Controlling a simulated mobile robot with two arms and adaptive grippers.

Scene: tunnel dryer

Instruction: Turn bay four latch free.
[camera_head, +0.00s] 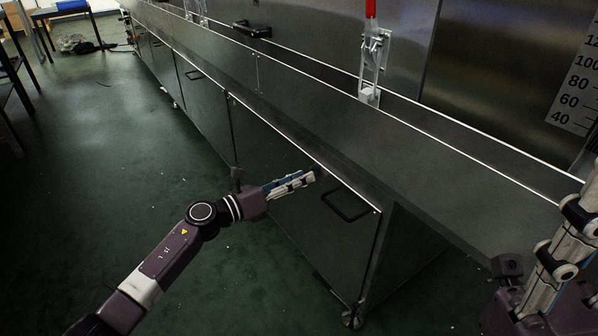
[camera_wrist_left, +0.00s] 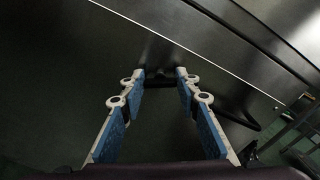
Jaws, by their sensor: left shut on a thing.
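My left gripper (camera_head: 312,177) reaches in from the left to the upper part of the nearest dark cabinet door (camera_head: 335,245). In the left wrist view its two blue-padded fingers (camera_wrist_left: 162,74) converge at the door just below the bright edge. The gripper is shut on a small dark part there, apparently the latch, mostly hidden between the fingertips. A black bar handle (camera_head: 345,206) is on the same door, just right of the fingertips; it also shows in the left wrist view (camera_wrist_left: 238,118). My right gripper (camera_head: 555,255) is at the lower right, partly cut off; its opening is unclear.
Several more doors (camera_head: 203,105) line the long metal dryer to the back left. A toggle clamp with a red handle (camera_head: 371,8) stands on the upper wall. A number scale (camera_head: 577,90) is at the right. The green floor (camera_head: 110,150) left of the cabinets is mostly clear.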

